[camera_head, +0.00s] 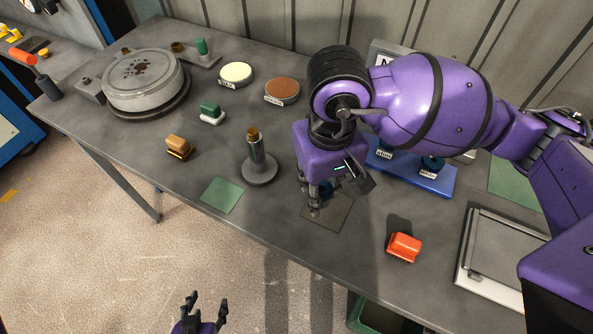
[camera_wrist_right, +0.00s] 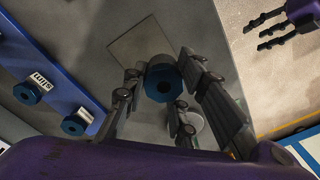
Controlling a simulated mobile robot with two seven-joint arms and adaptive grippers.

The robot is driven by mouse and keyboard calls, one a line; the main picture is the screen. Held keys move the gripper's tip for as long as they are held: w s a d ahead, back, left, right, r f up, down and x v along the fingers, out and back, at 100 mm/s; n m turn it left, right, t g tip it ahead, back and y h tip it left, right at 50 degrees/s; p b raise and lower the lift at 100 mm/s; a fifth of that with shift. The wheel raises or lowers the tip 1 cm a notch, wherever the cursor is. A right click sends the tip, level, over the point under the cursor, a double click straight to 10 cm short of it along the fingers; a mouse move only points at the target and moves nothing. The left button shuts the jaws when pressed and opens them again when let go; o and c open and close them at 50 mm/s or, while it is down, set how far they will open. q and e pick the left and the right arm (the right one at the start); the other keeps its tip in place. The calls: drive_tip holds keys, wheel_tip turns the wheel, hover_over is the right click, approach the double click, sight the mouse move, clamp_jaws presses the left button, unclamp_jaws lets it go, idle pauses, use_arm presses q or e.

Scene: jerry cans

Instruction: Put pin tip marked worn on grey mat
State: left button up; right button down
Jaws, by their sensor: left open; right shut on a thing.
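My right gripper (camera_head: 316,203) is over the grey mat (camera_head: 340,220), at the table's front side. In the right wrist view its fingers (camera_wrist_right: 162,96) are shut on a blue-ended tip (camera_wrist_right: 162,70), with a hole in its end. Any label on this tip is hidden. The grey mat (camera_wrist_right: 128,45) lies beyond the tip there; I cannot tell if they touch. In the head view the fingers hide the tip. My left gripper (camera_head: 207,308) is open and empty in front of the table; it also shows in the right wrist view (camera_wrist_right: 278,28).
A blue rack (camera_head: 400,172) behind the mat holds labelled tips, including one at its right (camera_head: 432,163). A green mat (camera_head: 222,195), a grey post on a round base (camera_head: 259,172) and an orange block (camera_head: 404,247) are nearby. A framed tray (camera_head: 495,262) is at right.

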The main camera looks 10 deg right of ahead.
sight(328, 190)
drive_tip(key=d+f, duration=0.1)
drive_tip(key=w+f, duration=0.1)
drive_tip(key=shift+w+d+f, duration=0.1)
drive_tip(key=shift+d+f, duration=0.25)
drive_tip(key=f, duration=0.3)
drive_tip(key=shift+w+d, duration=0.2)
drive_tip(key=shift+d, duration=0.15)
drive_tip(key=shift+f, duration=0.5)
drive_tip(key=shift+f, duration=0.25)
drive_tip(key=c, duration=1.4)
unclamp_jaws()
drive_tip(key=shift+r, duration=0.1)
